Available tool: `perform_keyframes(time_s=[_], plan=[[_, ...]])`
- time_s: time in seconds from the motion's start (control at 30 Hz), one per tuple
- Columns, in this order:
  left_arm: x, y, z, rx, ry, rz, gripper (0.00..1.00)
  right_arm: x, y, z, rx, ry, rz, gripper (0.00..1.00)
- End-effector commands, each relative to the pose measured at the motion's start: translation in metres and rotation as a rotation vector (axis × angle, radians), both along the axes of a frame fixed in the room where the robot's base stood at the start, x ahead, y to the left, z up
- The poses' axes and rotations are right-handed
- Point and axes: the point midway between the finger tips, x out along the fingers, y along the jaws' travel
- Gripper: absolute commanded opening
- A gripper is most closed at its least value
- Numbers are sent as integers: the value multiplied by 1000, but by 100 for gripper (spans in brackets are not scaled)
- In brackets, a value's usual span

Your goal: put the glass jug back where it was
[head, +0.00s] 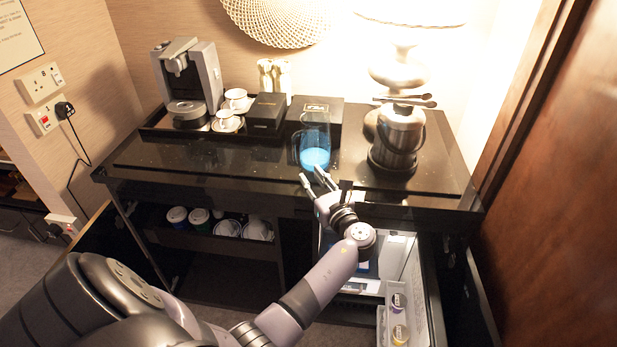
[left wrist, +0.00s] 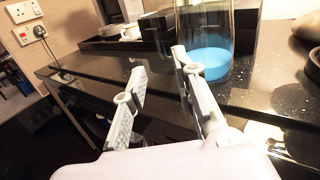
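The glass jug (head: 315,142) is clear and holds blue liquid at its bottom. It stands upright on the black countertop, near the middle and in front of a black box. It also shows in the left wrist view (left wrist: 212,50), just beyond the fingers. My left gripper (head: 314,178) is at the counter's front edge, just in front of the jug. Its two fingers are spread apart with nothing between them, as the left wrist view (left wrist: 162,82) shows. I cannot tell whether a fingertip touches the jug. My right gripper is not in view.
A metal ice bucket (head: 400,135) with tongs stands to the right of the jug, before a lamp (head: 397,72). A coffee machine (head: 187,80), white cups (head: 236,98) and black boxes stand at the back left. An open fridge drawer (head: 399,262) lies below my arm. The front left counter is clear.

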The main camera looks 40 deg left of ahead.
Motion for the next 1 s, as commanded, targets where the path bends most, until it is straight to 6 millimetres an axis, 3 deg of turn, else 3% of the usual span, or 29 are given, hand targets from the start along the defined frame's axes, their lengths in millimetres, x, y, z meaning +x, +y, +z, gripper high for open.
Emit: perform_keyframes(time_s=[0.27,0.4,0.57,0.8,0.87,1.0], plan=[[0,2,0,-4,-5,-3,26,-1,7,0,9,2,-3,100],[3,-8,-9,-128,-111,-76,26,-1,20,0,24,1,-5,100],[9,-44,-20,-464,-385,-238,26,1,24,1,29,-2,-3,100],[9,-110,-31,-990,-709,-394,26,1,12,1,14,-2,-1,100],[6,-125,-42,-1119,-756,-401,26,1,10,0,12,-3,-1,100],[-6,-155,-98,-1388,-794,-337,26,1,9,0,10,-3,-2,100]])
